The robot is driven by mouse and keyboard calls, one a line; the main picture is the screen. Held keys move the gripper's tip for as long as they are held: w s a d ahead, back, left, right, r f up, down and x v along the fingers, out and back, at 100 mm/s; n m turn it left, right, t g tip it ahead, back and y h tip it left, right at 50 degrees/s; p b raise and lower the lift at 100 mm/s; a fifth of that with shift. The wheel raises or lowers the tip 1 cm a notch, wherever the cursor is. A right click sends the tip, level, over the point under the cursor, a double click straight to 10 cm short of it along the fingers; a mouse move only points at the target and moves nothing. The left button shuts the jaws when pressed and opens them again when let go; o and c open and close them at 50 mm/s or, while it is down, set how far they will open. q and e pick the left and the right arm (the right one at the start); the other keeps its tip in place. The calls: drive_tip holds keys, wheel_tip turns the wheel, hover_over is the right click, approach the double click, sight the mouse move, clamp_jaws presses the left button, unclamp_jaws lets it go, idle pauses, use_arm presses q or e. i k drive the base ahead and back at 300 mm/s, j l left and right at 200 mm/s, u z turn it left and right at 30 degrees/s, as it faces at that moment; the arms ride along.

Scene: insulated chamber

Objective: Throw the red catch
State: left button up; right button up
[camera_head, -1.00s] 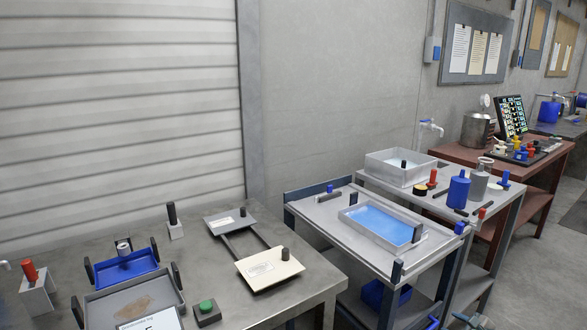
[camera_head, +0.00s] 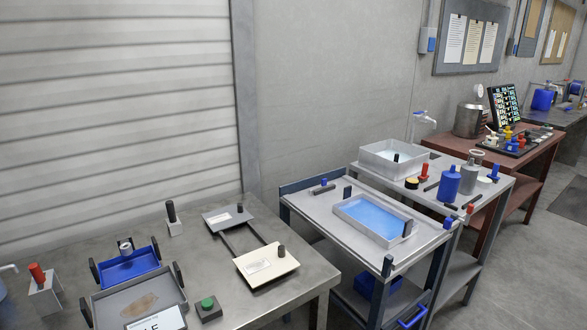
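Several red pieces show, and I cannot tell which one is the catch. A red knob (camera_head: 38,273) stands upright on a grey bracket (camera_head: 46,298) at the left end of the near metal table. A small red piece (camera_head: 470,208) sits at the front edge of the grey table behind the cart, beside a blue knob (camera_head: 448,222) at the cart's corner. A red-topped piece (camera_head: 424,170) stands farther back on that grey table. Neither of my grippers is in view.
The near table (camera_head: 315,278) holds a blue tray (camera_head: 128,267), a green button (camera_head: 207,302) and two linked plates. A cart (camera_head: 310,205) with a blue-bottomed tray stands to its right. A red-brown table (camera_head: 548,150) is beyond. Grey floor (camera_head: 535,255) is open at right.

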sight(471, 207)
drive_tip(key=i+l+z, duration=0.9)
drive_tip(key=l, duration=0.15)
